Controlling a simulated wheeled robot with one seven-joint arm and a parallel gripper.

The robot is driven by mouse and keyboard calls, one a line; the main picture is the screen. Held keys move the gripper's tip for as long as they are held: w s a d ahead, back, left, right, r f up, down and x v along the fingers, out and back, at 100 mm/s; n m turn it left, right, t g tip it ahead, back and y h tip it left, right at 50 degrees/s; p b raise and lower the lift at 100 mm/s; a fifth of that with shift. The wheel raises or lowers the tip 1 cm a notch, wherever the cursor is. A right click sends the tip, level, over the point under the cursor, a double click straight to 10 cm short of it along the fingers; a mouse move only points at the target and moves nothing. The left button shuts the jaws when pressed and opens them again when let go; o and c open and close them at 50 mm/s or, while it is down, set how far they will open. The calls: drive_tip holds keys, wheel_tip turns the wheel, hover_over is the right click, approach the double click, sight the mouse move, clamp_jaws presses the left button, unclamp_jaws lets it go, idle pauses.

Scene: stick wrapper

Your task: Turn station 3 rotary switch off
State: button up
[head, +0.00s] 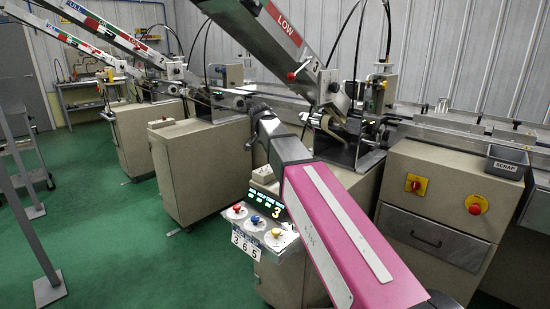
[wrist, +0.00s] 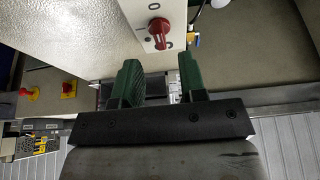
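In the wrist view, a red rotary switch (wrist: 159,30) sits on a small white plate on the side of a beige cabinet. Its handle runs roughly up and down in that picture. My gripper (wrist: 162,72) is open, with its two green fingers apart and nothing held between them. In the head view, the station 3 control panel (head: 265,222) shows a yellow 3 and red, blue and yellow knobs. My pink and grey arm hides the gripper and that switch there.
A beige cabinet at right carries a red switch (head: 415,185) on yellow and a red button (head: 476,205). A grey SCRAP bin (head: 507,162) hangs above. Slanted magazines (head: 283,35) rise over the line.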

drive_tip(key=shift+v, duration=2.9)
